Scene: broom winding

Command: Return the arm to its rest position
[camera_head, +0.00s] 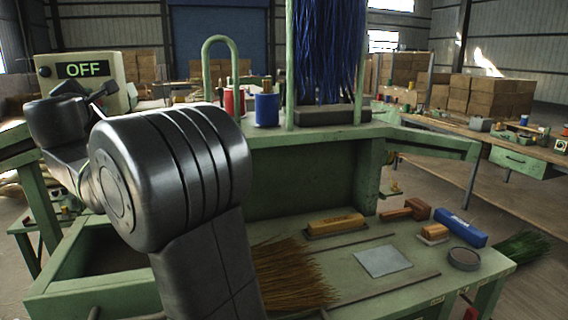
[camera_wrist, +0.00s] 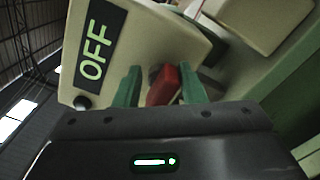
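My arm fills the left of the head view, and my gripper (camera_head: 103,92) is at the right side of the pale control box (camera_head: 84,70) with its "OFF" sign. In the wrist view, the two green fingers of my gripper (camera_wrist: 161,86) stand apart. A red handle-like part (camera_wrist: 163,85) on the box shows between them, with a visible gap at the left finger. I cannot tell whether the right finger touches it. The "OFF" label (camera_wrist: 100,45) shows tilted on the box in the wrist view.
Cardboard boxes (camera_head: 485,95) are stacked behind.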

